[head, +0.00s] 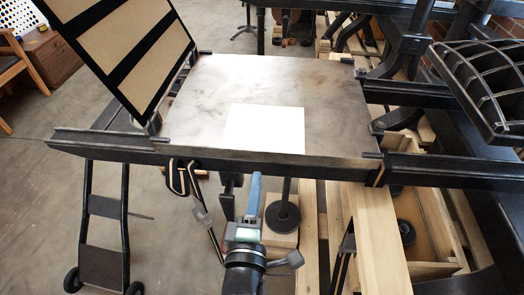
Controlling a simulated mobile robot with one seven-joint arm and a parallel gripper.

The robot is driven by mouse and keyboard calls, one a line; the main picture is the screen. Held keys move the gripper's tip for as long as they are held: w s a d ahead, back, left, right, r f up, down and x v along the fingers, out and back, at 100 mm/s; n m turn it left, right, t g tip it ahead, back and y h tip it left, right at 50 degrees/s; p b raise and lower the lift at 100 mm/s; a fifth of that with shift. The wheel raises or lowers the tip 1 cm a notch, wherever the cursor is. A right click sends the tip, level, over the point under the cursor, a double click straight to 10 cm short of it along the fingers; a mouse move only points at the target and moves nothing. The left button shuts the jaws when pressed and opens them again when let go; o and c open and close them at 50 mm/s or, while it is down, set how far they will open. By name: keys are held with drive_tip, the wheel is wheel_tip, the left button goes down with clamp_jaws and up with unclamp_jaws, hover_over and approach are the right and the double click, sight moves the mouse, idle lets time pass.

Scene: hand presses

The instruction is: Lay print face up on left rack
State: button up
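A white sheet (265,129), which looks like the print, lies flat on the front middle of the grey metal press bed (200,95). Its visible face looks blank and bright; I cannot tell which side is up. My gripper (252,190) is below the near edge of the bed in the picture, apart from the sheet, pointing toward the press. One blue finger shows; the other is not clear, so its opening cannot be told. Nothing is seen held. No rack can be clearly made out in this view.
A hinged frame with tan panels and black bars (130,45) stands raised left of the bed. Dark rails (440,170) extend right, near a ribbed black platen part (490,80). A wooden crate (435,230) sits below right. A wooden cabinet (55,60) and chair stand far left.

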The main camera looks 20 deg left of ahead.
sight(261, 143)
drive_tip(key=x, duration=0.9)
drive_tip(key=shift+w, duration=0.35)
clamp_jaws()
drive_tip(key=shift+r, duration=0.1)
wheel_tip(261, 143, up, 3)
drive_tip(key=p, duration=0.3)
drive_tip(key=shift+r+p, duration=0.15)
drive_tip(key=shift+p, duration=0.15)
drive_tip(key=shift+s, duration=0.1)
drive_tip(key=s+d+r+p, duration=0.2)
drive_tip(key=s+p, duration=0.1)
drive_tip(key=s, duration=0.3)
drive_tip(key=shift+s+r, duration=0.3)
